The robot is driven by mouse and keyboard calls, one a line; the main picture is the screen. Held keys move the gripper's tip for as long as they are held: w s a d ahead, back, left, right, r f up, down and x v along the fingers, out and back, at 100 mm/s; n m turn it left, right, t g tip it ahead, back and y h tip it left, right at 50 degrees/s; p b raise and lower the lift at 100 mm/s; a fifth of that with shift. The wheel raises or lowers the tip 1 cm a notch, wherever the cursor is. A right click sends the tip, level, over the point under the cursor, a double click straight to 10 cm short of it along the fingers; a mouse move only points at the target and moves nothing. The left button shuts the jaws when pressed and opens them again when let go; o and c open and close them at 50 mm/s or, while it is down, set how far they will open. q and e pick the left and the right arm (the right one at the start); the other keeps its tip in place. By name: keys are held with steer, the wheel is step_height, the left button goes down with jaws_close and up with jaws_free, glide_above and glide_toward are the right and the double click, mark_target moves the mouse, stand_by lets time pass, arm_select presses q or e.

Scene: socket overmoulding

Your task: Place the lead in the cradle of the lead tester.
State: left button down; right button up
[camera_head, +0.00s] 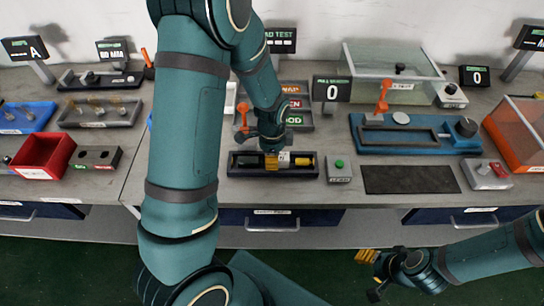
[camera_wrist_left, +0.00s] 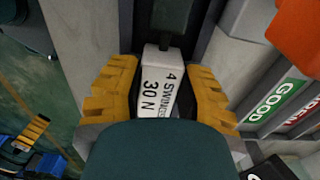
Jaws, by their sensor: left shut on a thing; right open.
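The lead tester is a long black tray (camera_head: 232,172) at the middle front of the bench. My left gripper (camera_head: 277,161) reaches down into it. My right gripper (camera_head: 372,275) is open and empty, low in front of the bench.
A grey box with a green button (camera_head: 339,167) stands right of the tray. Behind are GOOD and OPEN bins (camera_head: 295,119) and a counter display (camera_head: 332,90). A blue fixture (camera_head: 455,148) and black mat (camera_head: 410,180) lie right; a red bin (camera_head: 42,160) stands left.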

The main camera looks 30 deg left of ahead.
arm_select(q)
steer(key=shift+f, duration=0.15)
steer(key=c, duration=0.7)
jaws_free()
steer(key=shift+r, duration=0.45)
step_height(320, 180, up, 12)
steer(key=p, duration=0.2)
steer(key=shift+f+p, duration=0.2)
steer(key=shift+p, duration=0.2)
steer(key=shift+s+f, duration=0.1)
